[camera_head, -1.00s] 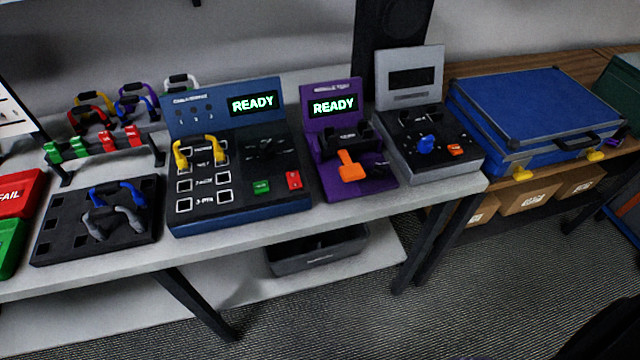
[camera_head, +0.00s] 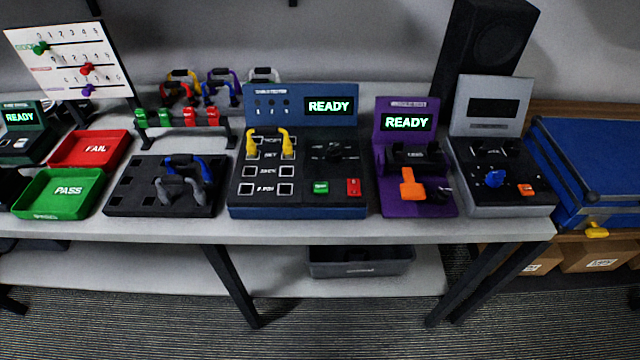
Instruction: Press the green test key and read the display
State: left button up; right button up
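The blue cable tester (camera_head: 240,207) stands on the grey bench in the middle of the head view. Its display (camera_head: 330,106) reads READY in bright letters. The green test key (camera_head: 321,187) is on the tester's lower right, just left of a red key (camera_head: 353,187). A yellow cable (camera_head: 285,145) has its two ends in the top row of sockets on the tester's left side. A black knob (camera_head: 333,153) sits above the keys. Neither of my grippers is in view.
A purple unit (camera_head: 392,205), also reading READY, and a grey unit (camera_head: 515,205) stand to the right. A black cable holder (camera_head: 125,200), the red FAIL tray (camera_head: 112,138) and the green PASS tray (camera_head: 88,207) are to the left. A blue case (camera_head: 590,160) is at far right.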

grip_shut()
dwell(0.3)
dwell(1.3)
